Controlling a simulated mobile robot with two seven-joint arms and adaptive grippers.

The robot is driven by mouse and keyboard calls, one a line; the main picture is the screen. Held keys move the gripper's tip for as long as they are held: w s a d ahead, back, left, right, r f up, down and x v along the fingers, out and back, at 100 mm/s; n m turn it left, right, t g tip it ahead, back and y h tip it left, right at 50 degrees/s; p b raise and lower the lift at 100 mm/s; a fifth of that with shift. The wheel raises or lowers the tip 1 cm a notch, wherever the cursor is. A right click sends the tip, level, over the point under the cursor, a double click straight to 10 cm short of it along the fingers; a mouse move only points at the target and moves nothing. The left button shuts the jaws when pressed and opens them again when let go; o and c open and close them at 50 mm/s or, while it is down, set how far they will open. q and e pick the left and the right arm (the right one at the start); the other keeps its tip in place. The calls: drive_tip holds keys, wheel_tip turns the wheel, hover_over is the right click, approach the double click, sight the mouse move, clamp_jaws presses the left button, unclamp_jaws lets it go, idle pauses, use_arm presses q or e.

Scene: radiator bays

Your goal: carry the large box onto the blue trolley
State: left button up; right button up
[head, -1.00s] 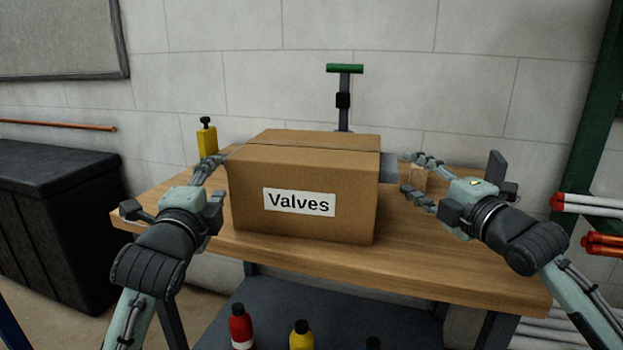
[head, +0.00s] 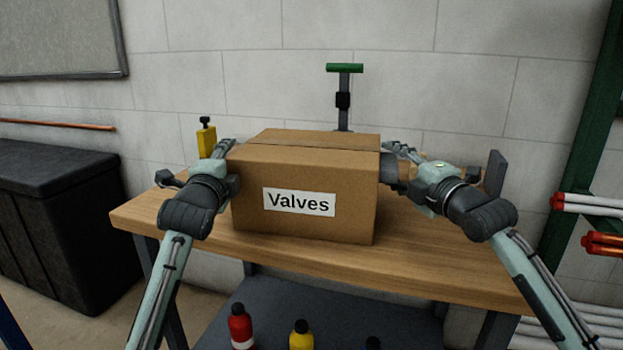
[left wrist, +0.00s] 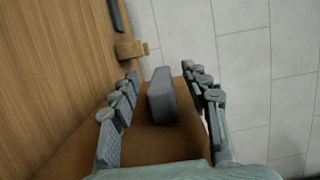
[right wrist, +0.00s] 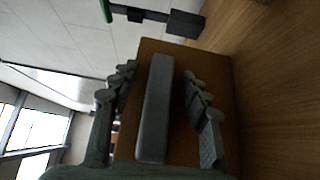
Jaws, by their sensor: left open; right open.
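The large brown box (head: 300,200), labelled "Valves", sits upright on the wooden workbench (head: 450,265). My left gripper (head: 224,150) is open at the box's left side. In the left wrist view its fingers stand either side of a grey block (left wrist: 162,95) on the box side (left wrist: 150,150). My right gripper (head: 396,152) is open at the box's right side. In the right wrist view its fingers stand either side of a long grey bar (right wrist: 155,110) on the box side (right wrist: 212,80). I cannot make out a blue trolley; only a dark blue sliver (head: 10,325) shows at lower left.
A yellow bottle (head: 206,140) and a green-topped stand (head: 344,95) are behind the box. A dark upright piece (head: 495,174) is near my right arm. Red and yellow bottles (head: 241,325) stand on the lower shelf. A black chest (head: 60,220) is left; racked tubes (head: 590,204) are right.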

use_arm(q)
drive_tip(key=shift+c, duration=0.6)
use_arm(e)
drive_tip(key=shift+c, duration=0.6)
use_arm(q)
clamp_jaws()
use_arm(e)
clamp_jaws()
